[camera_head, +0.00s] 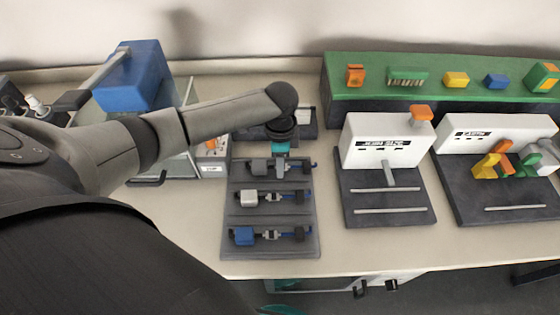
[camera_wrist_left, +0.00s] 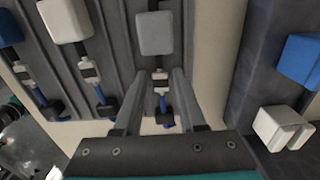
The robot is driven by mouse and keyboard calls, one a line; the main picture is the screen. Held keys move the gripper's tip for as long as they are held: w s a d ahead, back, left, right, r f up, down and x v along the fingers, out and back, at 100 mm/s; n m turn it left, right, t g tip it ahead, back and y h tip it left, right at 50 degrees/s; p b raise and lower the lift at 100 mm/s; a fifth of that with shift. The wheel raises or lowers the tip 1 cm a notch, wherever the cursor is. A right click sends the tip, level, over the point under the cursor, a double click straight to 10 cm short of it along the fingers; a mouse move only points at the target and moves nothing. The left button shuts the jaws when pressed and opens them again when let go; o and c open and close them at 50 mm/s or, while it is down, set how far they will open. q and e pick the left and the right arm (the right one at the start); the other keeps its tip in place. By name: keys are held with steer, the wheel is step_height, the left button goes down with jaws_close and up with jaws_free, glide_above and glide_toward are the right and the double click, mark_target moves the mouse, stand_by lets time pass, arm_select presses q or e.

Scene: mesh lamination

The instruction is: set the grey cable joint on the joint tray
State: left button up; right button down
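The dark joint tray (camera_head: 270,218) stands left of centre in the head view, its bare surface also showing in the left wrist view (camera_wrist_left: 112,45). The grey cable joint (camera_head: 258,166) is in its farthest row; its grey block (camera_wrist_left: 155,33) and blue cable end show in the wrist view. It appears to lie on the tray; exact contact is unclear. My left gripper (camera_wrist_left: 158,75) points down over this row, open, fingers on either side of the joint's thin middle part, with gaps visible. A teal part at the head view's bottom edge may be my right gripper; no fingers show.
A white joint (camera_head: 249,198) and a blue joint (camera_head: 244,235) lie in the nearer tray rows. Two white machines (camera_head: 372,141) on dark bases stand to the right, before a green shelf (camera_head: 340,93) with coloured parts. A blue box (camera_head: 135,80) stands at the back left.

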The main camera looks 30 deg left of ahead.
arm_select(q)
step_height(320, 180, up, 12)
steer(key=p, duration=0.3)
steer(key=shift+r, duration=0.15)
stand_by(0.7)
